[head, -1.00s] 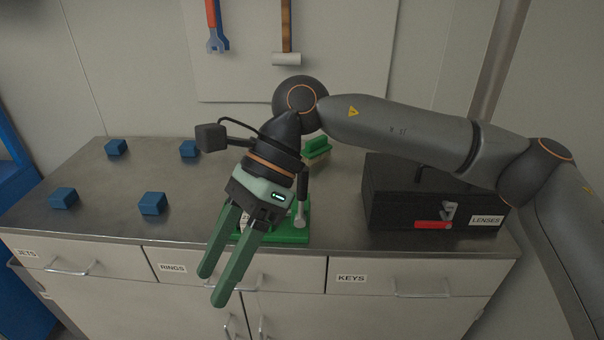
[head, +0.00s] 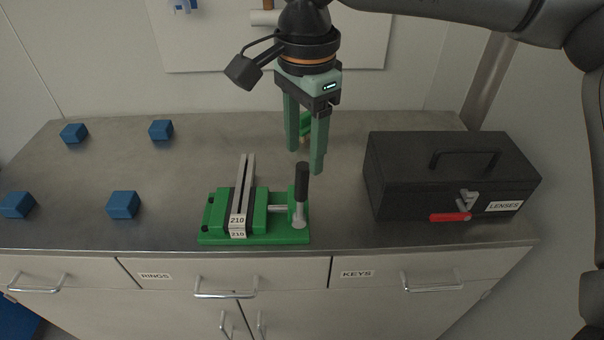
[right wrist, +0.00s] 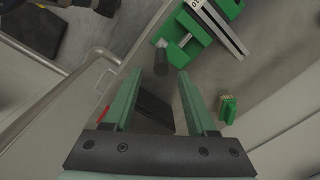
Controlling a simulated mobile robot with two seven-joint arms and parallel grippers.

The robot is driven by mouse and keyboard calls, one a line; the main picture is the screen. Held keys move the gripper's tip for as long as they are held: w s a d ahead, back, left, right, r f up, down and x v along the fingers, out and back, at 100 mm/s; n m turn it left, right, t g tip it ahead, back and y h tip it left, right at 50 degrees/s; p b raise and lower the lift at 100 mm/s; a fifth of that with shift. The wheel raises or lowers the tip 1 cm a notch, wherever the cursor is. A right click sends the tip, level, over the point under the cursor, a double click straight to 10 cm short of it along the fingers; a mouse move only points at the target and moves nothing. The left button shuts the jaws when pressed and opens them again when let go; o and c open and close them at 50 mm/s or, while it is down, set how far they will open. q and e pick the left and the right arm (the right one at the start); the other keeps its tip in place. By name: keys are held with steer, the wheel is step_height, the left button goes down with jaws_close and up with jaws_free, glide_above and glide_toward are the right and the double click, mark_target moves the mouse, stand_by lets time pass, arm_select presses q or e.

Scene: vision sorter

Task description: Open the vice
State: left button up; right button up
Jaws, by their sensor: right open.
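The green vice (head: 262,238) stands near the front edge of the counter in the head view. A grey bar with a 210 label (head: 243,200) sits between its jaws. Its handle (head: 301,190) has a black grip and stands upright at the right end of the vice. My right gripper (head: 304,162) is open and empty, pointing down above and behind the handle. In the right wrist view the vice (right wrist: 202,38) is at the top and the handle's black grip (right wrist: 161,62) shows near the fingertips, apart from them. My left gripper is not in view.
A black toolbox (head: 400,190) labelled LENSES with a red latch (head: 449,217) stands right of the vice. Several blue blocks (head: 124,205) lie at the left. A green object (right wrist: 228,109) is behind the gripper.

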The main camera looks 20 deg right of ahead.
mark_target(303, 166)
step_height(303, 166, down, 7)
steer(key=shift+w+r, duration=0.1)
steer(key=shift+w, duration=0.05)
jaws_close()
stand_by(0.5)
stand_by(1.0)
